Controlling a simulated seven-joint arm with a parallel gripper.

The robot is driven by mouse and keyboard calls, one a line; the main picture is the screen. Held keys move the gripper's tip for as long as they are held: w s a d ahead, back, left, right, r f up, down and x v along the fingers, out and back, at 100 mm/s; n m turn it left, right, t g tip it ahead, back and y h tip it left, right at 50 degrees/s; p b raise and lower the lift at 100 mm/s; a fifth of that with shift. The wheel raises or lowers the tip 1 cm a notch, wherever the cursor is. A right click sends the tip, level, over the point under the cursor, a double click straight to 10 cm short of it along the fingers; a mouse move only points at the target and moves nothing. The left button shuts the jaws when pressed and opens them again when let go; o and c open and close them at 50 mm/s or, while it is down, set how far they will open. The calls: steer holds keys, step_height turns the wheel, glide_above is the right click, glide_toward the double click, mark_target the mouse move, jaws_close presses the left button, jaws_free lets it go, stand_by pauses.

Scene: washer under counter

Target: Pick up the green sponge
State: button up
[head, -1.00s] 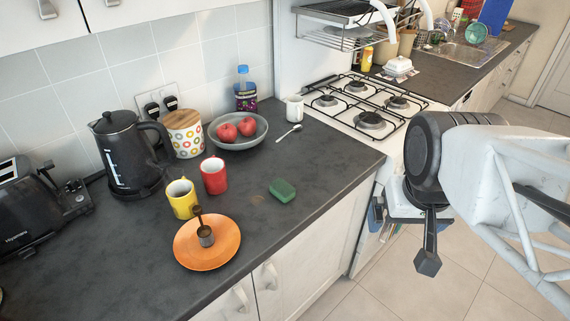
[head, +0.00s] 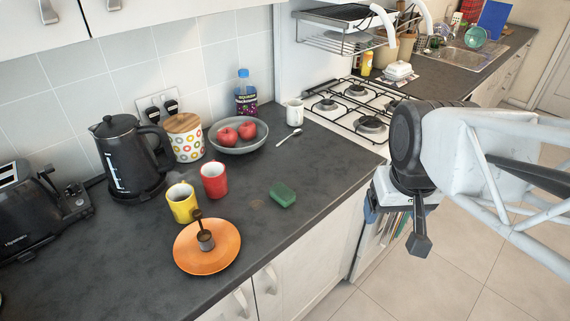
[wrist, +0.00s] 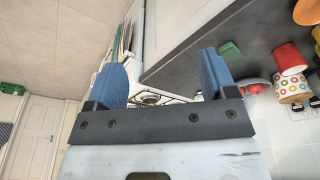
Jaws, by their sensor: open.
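The green sponge (head: 283,195) lies flat on the dark countertop (head: 325,185), near its front edge and to the right of the mugs. It also shows in the wrist view (wrist: 230,51), upper right, beyond the right-hand finger. My gripper (head: 384,207) is past the counter's front edge, to the right of the sponge and apart from it. In the wrist view my gripper's two blue fingers (wrist: 162,75) are spread wide with nothing between them. My arm partly hides the gripper in the head view.
A red mug (head: 214,180), a yellow mug (head: 182,203) and an orange plate (head: 208,260) with a small dark-handled cup stand left of the sponge. The hob (head: 352,112) is right. Counter around the sponge is clear.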

steer(key=w+a+f+n+g, duration=0.1)
steer(key=w+a+f+n, duration=0.1)
steer(key=w+a, duration=0.3)
steer(key=w+a+f+n, duration=0.1)
steer(key=w+a+n, duration=0.15)
steer(key=w, duration=0.55)
steer(key=n+g, duration=0.1)
steer(key=n, duration=0.3)
glide_above(282, 190)
step_height(282, 190, down, 9)
steer(key=shift+s+f, duration=0.1)
steer(key=shift+f, duration=0.15)
steer(key=shift+f, duration=1.3)
steer(key=shift+f, duration=2.6)
steer(key=shift+c, duration=0.2)
